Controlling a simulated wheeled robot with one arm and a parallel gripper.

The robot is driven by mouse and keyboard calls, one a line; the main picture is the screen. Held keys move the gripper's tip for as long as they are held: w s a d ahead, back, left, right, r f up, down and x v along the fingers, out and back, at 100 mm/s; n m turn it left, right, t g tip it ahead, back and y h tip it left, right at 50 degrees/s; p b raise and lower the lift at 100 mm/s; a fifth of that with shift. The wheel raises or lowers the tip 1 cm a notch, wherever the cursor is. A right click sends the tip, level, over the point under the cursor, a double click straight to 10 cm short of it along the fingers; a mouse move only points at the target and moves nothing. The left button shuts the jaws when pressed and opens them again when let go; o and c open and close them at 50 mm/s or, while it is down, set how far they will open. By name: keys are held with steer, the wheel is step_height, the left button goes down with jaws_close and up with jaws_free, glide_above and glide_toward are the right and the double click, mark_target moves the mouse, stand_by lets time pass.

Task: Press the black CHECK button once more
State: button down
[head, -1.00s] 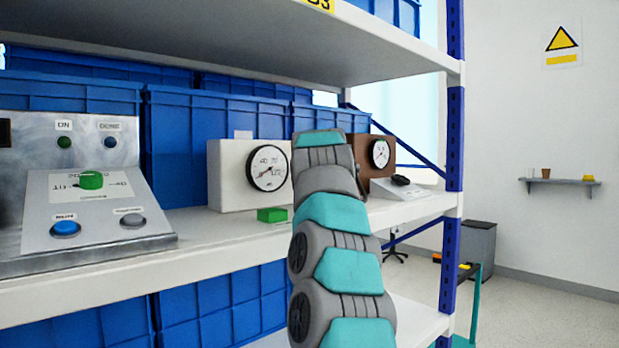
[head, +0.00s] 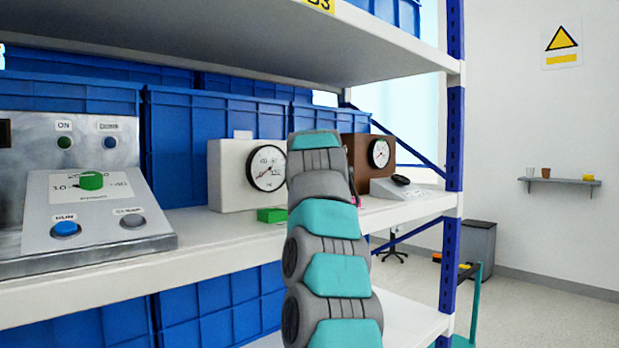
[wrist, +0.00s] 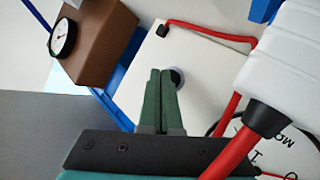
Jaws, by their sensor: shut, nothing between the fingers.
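My gripper (wrist: 161,72) shows in the wrist view as two dark green fingers, shut together with nothing between them. Its tips lie over a pale panel (wrist: 195,60), in front of a small round dark part with a grey rim (wrist: 178,78). The fingers partly hide this part, and I cannot tell whether they touch it. No CHECK lettering is readable. In the head view, a small sloped pale box (head: 412,191) with a black round part (head: 401,180) stands right of my arm. My arm hides the gripper there.
A brown gauge box (wrist: 100,45) stands beside the panel in the wrist view. Red cables (wrist: 205,31) run around it, and a white ribbed body (wrist: 285,70) is at right. In the head view, a metal console (head: 105,215) and a white gauge box (head: 230,175) share the shelf.

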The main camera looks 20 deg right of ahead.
steer(key=shift+w+a, duration=0.1)
steer(key=shift+w, duration=0.25)
stand_by(0.3)
steer(key=shift+s+f, duration=0.1)
steer(key=shift+s+d+b, duration=0.25)
steer(key=shift+s+b, duration=0.45)
steer(key=shift+s, duration=0.1)
steer(key=shift+s+d+f+b, duration=0.1)
steer(key=shift+s+d+b, duration=0.1)
steer(key=shift+s+b, duration=0.2)
steer(key=shift+s+d+f+b, duration=0.15)
steer(key=shift+s+b, duration=0.15)
steer(key=shift+s, duration=0.15)
steer(key=shift+s+d+r+b, duration=0.15)
steer(key=shift+s+d+b, duration=0.2)
steer(key=shift+s, duration=0.4)
steer(key=shift+s+d+r+b, duration=0.1)
steer(key=shift+s+d+b, duration=0.2)
steer(key=shift+s, duration=0.4)
steer(key=shift+a, duration=0.1)
